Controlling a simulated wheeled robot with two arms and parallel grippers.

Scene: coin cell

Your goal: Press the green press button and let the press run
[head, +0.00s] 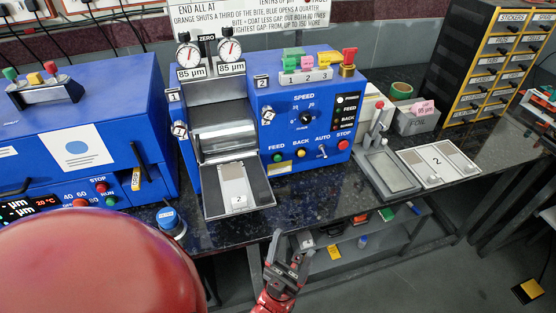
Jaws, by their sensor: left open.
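The blue roll press (300,100) stands in the middle of the bench. On its front panel a green button (277,158) sits under the label FEED. A yellow button (301,153) under BACK and a red button (343,145) under STOP are to its right. My left gripper (291,246) is open and empty, in front of the bench edge and below the panel. It is clear of the green button. A sheet marked 2 (238,186) lies on the press's front tray. My right gripper is not in view.
Another blue machine (80,120) with its own RUN and STOP buttons stands at the left. A yellow-edged drawer rack (490,65) stands behind. Dark bench top lies bare before the press.

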